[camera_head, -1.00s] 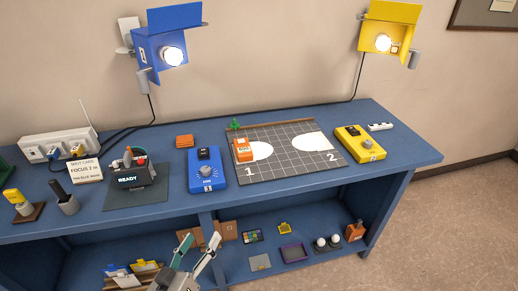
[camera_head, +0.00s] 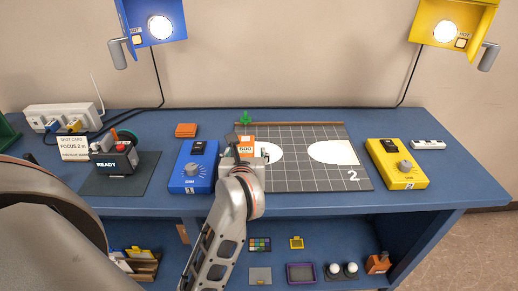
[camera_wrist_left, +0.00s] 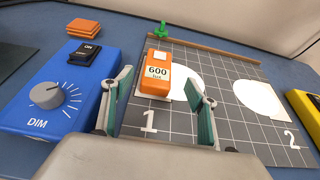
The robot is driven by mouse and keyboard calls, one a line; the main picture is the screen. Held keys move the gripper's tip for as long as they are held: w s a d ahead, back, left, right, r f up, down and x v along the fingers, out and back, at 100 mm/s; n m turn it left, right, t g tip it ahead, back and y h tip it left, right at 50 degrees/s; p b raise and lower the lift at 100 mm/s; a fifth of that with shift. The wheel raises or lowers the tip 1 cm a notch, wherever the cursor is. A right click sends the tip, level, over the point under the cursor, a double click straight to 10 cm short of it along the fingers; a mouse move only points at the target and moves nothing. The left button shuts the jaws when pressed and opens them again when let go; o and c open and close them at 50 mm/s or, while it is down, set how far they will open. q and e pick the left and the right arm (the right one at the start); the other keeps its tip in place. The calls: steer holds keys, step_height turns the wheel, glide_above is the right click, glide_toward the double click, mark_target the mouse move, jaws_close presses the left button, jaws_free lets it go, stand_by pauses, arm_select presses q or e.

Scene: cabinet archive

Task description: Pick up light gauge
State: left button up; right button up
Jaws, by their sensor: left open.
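The light gauge (camera_head: 246,147) is a small orange block with a white display at spot 1 on the dark gridded mat (camera_head: 291,171). Nothing is held. My right gripper is not in view.
A blue dimmer box (camera_head: 192,170) stands close left of the mat, a yellow one (camera_head: 396,166) to its right. A small green item (camera_head: 245,117) is at the mat's back edge. Blue (camera_head: 153,22) and yellow (camera_head: 450,25) lamps are lit above. The mat's right side is mostly clear.

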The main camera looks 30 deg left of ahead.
mark_target(245, 147)
arm_select(q)
steer(key=shift+x, duration=0.85)
steer(key=x, duration=0.5)
steer(key=shift+a+f, duration=0.2)
steer(key=c, duration=1.3)
steer(key=shift+c, duration=0.5)
steer(key=shift+r, duration=0.15)
